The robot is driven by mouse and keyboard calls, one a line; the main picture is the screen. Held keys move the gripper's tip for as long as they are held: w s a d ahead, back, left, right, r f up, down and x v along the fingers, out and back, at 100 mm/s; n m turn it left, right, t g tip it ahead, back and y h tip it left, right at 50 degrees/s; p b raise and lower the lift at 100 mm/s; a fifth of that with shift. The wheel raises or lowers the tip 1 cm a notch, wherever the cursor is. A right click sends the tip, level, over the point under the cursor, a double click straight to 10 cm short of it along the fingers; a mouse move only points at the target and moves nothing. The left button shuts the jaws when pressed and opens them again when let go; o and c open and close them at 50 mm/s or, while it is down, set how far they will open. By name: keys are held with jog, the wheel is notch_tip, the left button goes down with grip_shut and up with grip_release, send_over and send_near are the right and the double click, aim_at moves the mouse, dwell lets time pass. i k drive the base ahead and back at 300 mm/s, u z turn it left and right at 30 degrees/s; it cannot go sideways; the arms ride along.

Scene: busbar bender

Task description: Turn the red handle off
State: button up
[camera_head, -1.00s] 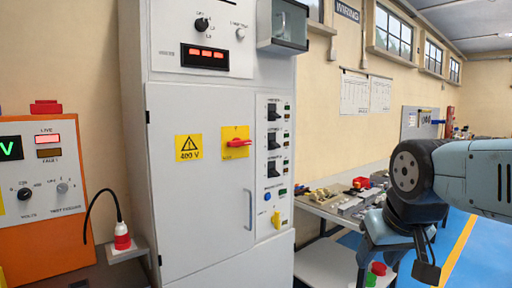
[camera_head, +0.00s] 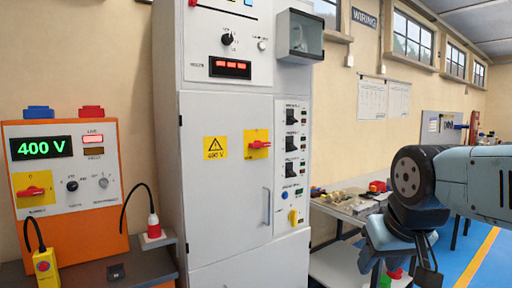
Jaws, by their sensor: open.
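A red handle (camera_head: 260,144) sits on a yellow plate on the door of the tall grey cabinet (camera_head: 225,190). It lies about horizontal, right of a yellow 400 V warning sign (camera_head: 215,148). A second red handle (camera_head: 32,191) sits on a yellow plate on the orange test box (camera_head: 75,222) at the left, also about horizontal. The box's green display (camera_head: 42,147) reads 400 V. My gripper (camera_head: 428,274) is at the lower right, partly hidden by my arm and cut by the frame edge. It is open and well away from both handles.
A cluttered workbench (camera_head: 345,212) stands right of the cabinet, near my arm. Blue floor is open beyond it.

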aim_at(257, 144)
jog(key=i, duration=0.85)
jog(key=z, duration=0.05)
